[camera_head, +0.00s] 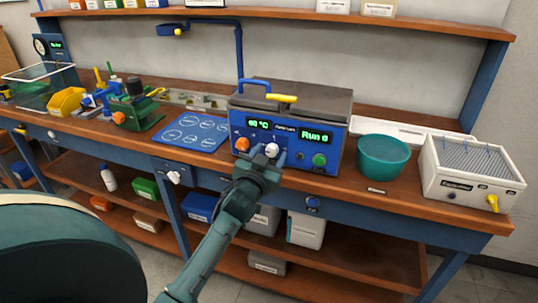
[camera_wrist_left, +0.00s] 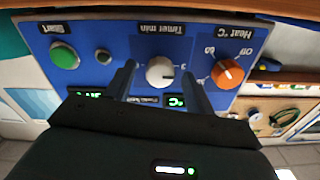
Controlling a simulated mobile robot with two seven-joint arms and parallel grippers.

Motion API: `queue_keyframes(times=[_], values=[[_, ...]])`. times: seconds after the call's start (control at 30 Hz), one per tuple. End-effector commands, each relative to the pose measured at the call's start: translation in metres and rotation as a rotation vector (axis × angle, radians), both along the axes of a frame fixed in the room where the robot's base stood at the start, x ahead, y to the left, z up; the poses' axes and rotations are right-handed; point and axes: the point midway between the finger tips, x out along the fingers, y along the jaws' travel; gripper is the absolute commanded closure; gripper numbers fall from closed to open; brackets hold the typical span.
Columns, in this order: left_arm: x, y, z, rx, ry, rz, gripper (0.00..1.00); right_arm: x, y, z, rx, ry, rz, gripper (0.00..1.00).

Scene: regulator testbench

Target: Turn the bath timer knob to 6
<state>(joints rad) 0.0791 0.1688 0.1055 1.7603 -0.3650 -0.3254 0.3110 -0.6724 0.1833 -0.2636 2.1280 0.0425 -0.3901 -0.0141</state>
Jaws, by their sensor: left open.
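The blue bath front panel (camera_head: 327,170) has a white timer knob (camera_head: 271,150) between an orange heat knob (camera_head: 242,145) and a green start button (camera_head: 319,160). Its displays seem to read 60 °C and Run 0. My left gripper (camera_head: 264,160) is open just in front of the timer knob. In the left wrist view, upside down, the fingers (camera_wrist_left: 160,82) are on either side of the white knob (camera_wrist_left: 160,72), with visible gaps; contact is not seen. The "Timer min" label shows; the knob's exact setting is too small to read. My right gripper is not in view.
A teal bowl (camera_head: 383,156) and a white rack box (camera_head: 470,172) stand right of the bath. A blue mat (camera_head: 192,132) and a green clamp device (camera_head: 135,108) lie to its left. The bench's front edge runs below the bath.

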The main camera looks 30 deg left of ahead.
Motion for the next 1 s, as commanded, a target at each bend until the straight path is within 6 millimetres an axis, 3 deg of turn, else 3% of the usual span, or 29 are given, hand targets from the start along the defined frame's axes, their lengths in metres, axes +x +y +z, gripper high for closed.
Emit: queue_keyframes(times=[0.27, 0.8, 1.0], values=[[0.0009, 0.0001, -0.0001, 0.0, 0.0, 0.0, 0.47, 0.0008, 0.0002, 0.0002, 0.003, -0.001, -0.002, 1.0], [0.0006, 0.0, -0.0002, 0.0, 0.0, -0.001, 0.91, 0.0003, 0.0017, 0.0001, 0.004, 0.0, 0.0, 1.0], [0.0006, -0.0001, 0.0, 0.012, 0.004, -0.001, 0.91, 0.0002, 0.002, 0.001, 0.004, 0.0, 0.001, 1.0]])
